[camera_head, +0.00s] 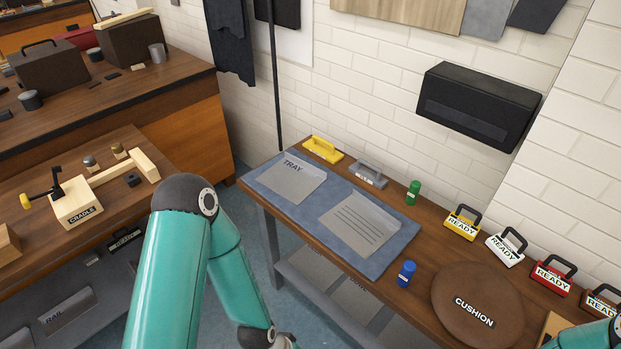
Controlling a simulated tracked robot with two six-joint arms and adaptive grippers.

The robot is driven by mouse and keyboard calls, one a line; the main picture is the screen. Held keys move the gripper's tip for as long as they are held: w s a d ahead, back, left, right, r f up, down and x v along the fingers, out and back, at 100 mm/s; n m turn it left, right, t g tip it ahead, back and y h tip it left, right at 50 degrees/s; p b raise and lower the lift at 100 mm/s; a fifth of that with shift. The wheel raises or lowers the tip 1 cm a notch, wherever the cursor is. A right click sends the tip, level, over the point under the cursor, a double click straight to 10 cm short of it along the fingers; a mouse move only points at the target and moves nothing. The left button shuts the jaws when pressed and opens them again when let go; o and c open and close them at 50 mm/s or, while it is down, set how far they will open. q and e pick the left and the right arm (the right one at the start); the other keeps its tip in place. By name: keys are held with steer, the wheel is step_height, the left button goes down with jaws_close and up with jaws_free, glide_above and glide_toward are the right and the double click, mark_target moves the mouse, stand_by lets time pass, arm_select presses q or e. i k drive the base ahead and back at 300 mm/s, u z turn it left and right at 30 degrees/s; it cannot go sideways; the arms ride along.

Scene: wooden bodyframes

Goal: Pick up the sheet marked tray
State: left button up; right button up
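The grey sheet marked TRAY (292,184) lies flat on a blue-grey mat (313,209) at the left end of the wooden table by the wall. A second grey sheet with printed lines (359,224) lies to its right on the same mat. My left arm, teal, stands in the lower left and middle, in front of the table and apart from the sheet; its gripper is outside the picture. Only a small teal piece of my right arm shows at the lower right corner, and its gripper is not visible.
Behind the mat stand a yellow tool (323,149) and a grey tool (369,173). Green (413,192) and blue (405,274) bottles, a brown round cushion (477,304) and several READY-labelled boxes occupy the right. A cradle block (79,205) sits on the left bench.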

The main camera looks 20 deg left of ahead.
mark_target(293, 179)
steer(key=u, duration=1)
steer(key=i, duration=0.15)
steer(key=z, duration=2.8)
steer(key=k, duration=1.15)
steer(key=u, duration=3.9)
steer(key=k, duration=0.1)
steer(key=z, duration=1.7)
steer(key=i, duration=1)
steer(key=z, duration=0.05)
